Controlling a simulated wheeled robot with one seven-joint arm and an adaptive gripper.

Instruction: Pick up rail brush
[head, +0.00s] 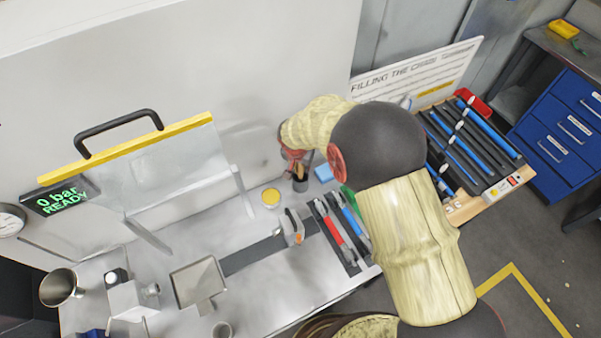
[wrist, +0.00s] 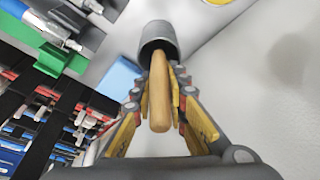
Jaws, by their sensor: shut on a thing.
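The rail brush (wrist: 160,98) shows in the wrist view as a pale wooden handle between the yellow-and-grey fingers of my gripper (wrist: 160,104). My gripper is shut on this handle. The handle's far end runs into a dark grey cup (wrist: 157,37), so any bristles are hidden. In the head view my gripper (head: 292,155) is small and partly covered by my arm. It is just above the dark cup (head: 300,184) on the bench, near the white back wall.
A blue block (head: 323,173) and a yellow-topped round tin (head: 270,197) stand close to the cup. A dark tray (head: 340,232) with red and blue tools lies in front. A clear guard (head: 170,160) with a yellow edge stands left. A tool rack is on the right.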

